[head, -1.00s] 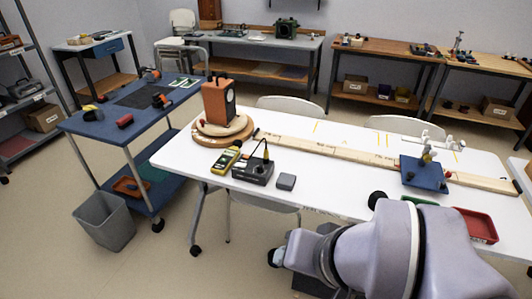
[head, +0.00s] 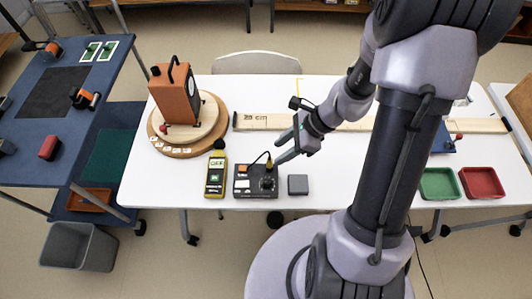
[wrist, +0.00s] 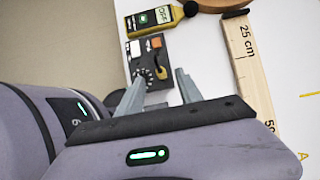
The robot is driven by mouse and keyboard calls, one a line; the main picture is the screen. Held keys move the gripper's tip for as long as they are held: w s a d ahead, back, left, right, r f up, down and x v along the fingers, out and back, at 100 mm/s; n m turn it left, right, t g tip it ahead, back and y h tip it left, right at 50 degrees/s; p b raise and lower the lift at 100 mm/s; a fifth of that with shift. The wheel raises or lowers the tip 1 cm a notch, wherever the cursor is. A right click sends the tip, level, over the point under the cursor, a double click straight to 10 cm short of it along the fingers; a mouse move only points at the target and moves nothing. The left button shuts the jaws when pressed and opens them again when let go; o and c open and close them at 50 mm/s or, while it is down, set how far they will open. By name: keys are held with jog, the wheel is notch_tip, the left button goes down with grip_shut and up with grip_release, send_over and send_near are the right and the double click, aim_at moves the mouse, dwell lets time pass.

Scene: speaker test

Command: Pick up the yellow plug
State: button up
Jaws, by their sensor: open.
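The yellow plug (wrist: 160,72) stands at the top of a dark control box (wrist: 146,46), beside its round dial. In the head view it is a small yellow spot (head: 269,164) near the box's upper right, with a dark lead at it. My gripper (head: 282,151) is open and empty, just right of the plug in that view. In the wrist view the plug shows between the two fingertips (wrist: 159,73), one on each side. I cannot tell how far above it the fingers are, and I see no contact.
A yellow meter (head: 215,174) lies left of the box, and a small grey block (head: 298,184) lies right of it. An orange speaker (head: 175,95) stands on a round wooden base. A wooden ruler (head: 255,122) lies behind. Green (head: 439,183) and red (head: 481,182) trays sit right.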

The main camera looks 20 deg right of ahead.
aim_at(270, 160)
jog(key=b+x, duration=0.1)
jog(key=x, duration=0.4)
jog(key=shift+d+b, duration=0.1)
jog(key=shift+b, duration=0.25)
jog(key=b+x, duration=0.3)
jog(key=x, duration=0.2)
jog(key=shift+r, duration=0.1)
grip_shut()
